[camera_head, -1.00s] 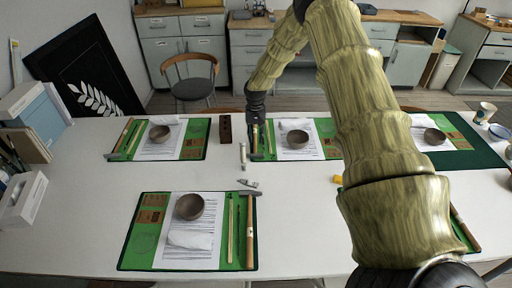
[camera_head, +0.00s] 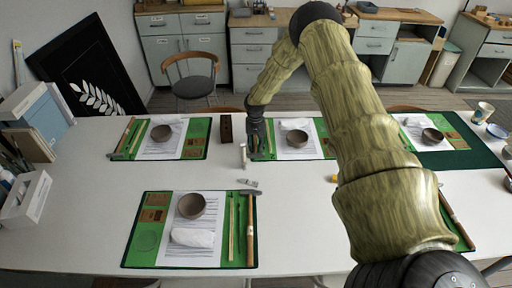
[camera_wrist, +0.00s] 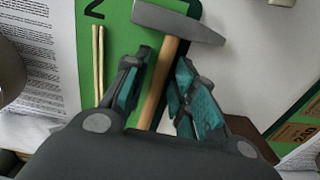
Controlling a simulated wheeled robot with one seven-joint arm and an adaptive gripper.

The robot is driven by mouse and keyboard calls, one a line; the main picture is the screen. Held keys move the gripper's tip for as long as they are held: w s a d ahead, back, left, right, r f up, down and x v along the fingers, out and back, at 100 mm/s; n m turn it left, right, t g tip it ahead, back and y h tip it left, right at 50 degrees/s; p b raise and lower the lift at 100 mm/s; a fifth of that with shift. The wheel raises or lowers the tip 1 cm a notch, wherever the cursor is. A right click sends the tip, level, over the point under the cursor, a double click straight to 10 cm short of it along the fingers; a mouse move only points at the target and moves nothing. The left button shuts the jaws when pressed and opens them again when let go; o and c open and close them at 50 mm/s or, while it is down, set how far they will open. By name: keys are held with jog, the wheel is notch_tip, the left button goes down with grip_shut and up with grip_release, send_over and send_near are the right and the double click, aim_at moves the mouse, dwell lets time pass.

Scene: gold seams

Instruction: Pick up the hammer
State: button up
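A hammer (camera_wrist: 163,80) with a grey metal head and a wooden handle lies on a green mat (camera_wrist: 120,40) in the wrist view. My gripper (camera_wrist: 165,65) is open, with one teal-padded finger on each side of the handle just below the head. I see a gap between the fingers and the handle. In the head view my gripper (camera_head: 257,140) is low over the left edge of the back middle mat, and the hammer's head (camera_head: 243,155) shows beside it. The rest of that hammer is mostly hidden by my gripper.
Other green mats with bowls, papers and tools lie around the white table (camera_head: 90,215), including a front mat with a bowl (camera_head: 191,205) and another hammer (camera_head: 251,225). A small dark block (camera_head: 225,128) stands just left of my gripper. Thin sticks (camera_wrist: 98,62) lie left of the hammer.

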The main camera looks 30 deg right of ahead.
jog(key=shift+c, duration=0.2)
grip_shut()
jog(key=shift+r, duration=0.15)
